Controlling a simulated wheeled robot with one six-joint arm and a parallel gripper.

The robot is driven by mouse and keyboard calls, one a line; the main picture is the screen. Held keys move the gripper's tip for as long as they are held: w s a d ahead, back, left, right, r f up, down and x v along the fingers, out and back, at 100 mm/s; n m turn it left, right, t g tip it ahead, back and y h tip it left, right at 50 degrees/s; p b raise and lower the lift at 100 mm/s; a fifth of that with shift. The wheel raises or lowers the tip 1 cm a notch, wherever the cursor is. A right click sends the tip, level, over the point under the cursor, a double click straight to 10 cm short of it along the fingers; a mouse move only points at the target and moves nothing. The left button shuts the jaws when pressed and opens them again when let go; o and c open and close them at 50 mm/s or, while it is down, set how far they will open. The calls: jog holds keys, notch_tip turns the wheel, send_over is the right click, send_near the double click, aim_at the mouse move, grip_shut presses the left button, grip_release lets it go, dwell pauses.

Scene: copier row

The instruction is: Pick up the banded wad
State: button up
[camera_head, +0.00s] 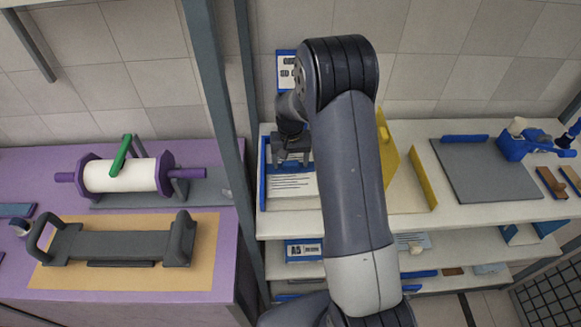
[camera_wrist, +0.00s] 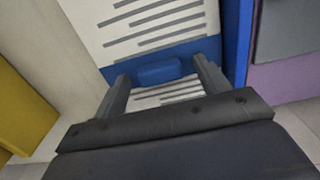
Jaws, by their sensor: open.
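The banded wad is a stack of white printed sheets (camera_head: 290,187) on the shelf top, beside a blue upright edge. In the wrist view its printed face (camera_wrist: 150,22) fills the top middle, and a blue band (camera_wrist: 112,73) crosses it with a raised blue block in the middle. My gripper (camera_head: 291,158) is over the far part of the wad, pointing down. In the wrist view its open fingers (camera_wrist: 161,70) stand on either side of the raised block. I cannot tell whether they touch it.
A blue wall (camera_wrist: 236,40) stands close beside the wad. A yellow upright panel (camera_head: 392,152) stands to the right, behind my arm. A grey post (camera_head: 222,110) separates the purple table (camera_head: 215,285) from the shelf. A grey mat (camera_head: 487,172) lies farther right.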

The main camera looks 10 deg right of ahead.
aim_at(291, 163)
jog(key=shift+c, duration=0.3)
jog(key=c, duration=1.3)
jog(key=shift+r+p, duration=3.15)
jog(key=shift+r, duration=3.4)
